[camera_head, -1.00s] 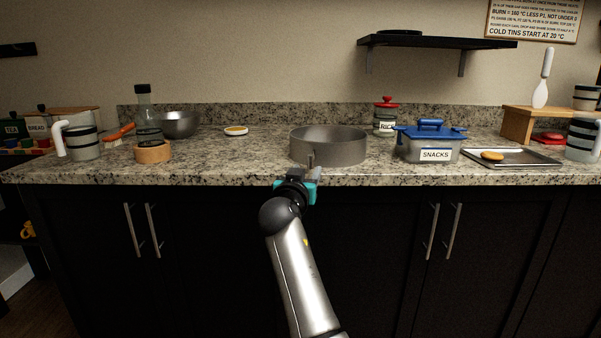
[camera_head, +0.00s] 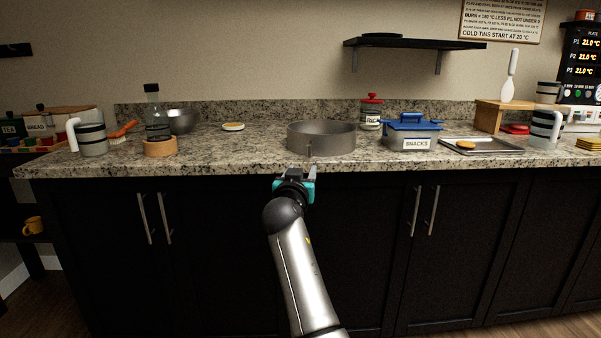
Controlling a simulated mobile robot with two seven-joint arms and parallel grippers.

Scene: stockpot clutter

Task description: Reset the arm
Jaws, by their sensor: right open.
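My right gripper (camera_head: 296,174) is open and empty, with teal on its fingers. It is in front of the counter's front edge, just below and nearer than the grey round pot (camera_head: 321,138). My right arm reaches up to it from the bottom of the picture. The pot stands on the granite counter (camera_head: 250,155); the gripper appears apart from it. My left gripper is not in view.
Dark cabinets (camera_head: 350,230) front the counter. A shelf (camera_head: 415,43) hangs above.

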